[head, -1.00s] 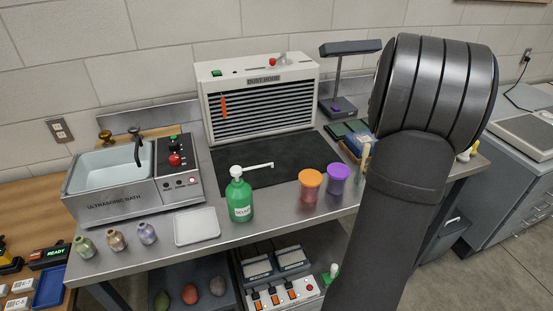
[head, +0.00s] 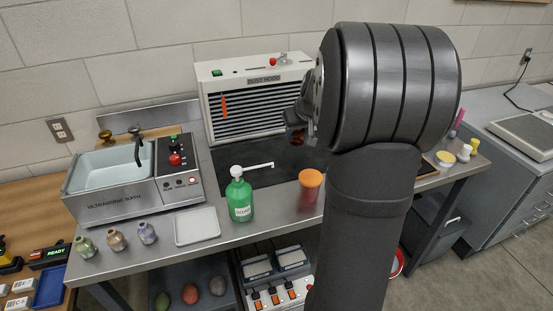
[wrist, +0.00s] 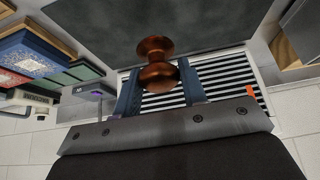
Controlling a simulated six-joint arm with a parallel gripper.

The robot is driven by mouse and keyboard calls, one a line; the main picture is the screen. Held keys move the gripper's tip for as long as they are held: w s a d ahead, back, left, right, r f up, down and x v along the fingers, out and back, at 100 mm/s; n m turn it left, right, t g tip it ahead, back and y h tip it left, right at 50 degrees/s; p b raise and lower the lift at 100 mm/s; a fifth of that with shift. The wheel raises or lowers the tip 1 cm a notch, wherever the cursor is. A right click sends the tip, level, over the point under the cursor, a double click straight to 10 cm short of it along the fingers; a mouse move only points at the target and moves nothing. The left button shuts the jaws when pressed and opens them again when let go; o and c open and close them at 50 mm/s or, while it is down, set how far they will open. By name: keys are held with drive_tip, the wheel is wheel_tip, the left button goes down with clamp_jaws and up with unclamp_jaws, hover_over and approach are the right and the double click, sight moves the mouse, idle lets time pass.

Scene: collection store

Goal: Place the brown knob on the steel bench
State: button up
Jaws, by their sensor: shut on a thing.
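The brown knob (wrist: 156,62) is a glossy copper-brown turned piece with a narrow waist. In the wrist view it sits between the two fingers of my gripper (wrist: 158,88), which is shut on it. In the head view my gripper (head: 296,120) is partly hidden by my wrist. A small brown part of the knob shows beneath it, in front of the dust hood and above the dark mat. The steel bench (head: 273,212) runs across the head view, with bare metal along its front.
My arm hides the bench's right part.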

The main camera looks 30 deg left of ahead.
wheel_tip(320, 180, down, 2)
drive_tip(key=shift+a+f, duration=0.1)
drive_tip(key=shift+a, duration=0.05)
drive_tip(key=a+f, duration=0.2)
drive_tip(key=a, duration=0.1)
drive_tip(key=a+f, duration=0.2)
drive_tip(key=a, duration=0.2)
drive_tip(key=s+a+f, duration=0.1)
drive_tip(key=a+f, duration=0.1)
drive_tip(key=a, duration=0.2)
drive_tip(key=shift+a+f, duration=0.1)
drive_tip(key=shift+f, duration=2.3)
drive_tip(key=o, duration=1.1)
drive_tip(key=shift+f, duration=0.15)
wheel_tip(320, 180, up, 9)
drive_tip(key=s+d, duration=0.1)
drive_tip(key=shift+f, duration=0.15)
drive_tip(key=shift+o, duration=0.4)
drive_tip(key=shift+r, duration=0.6)
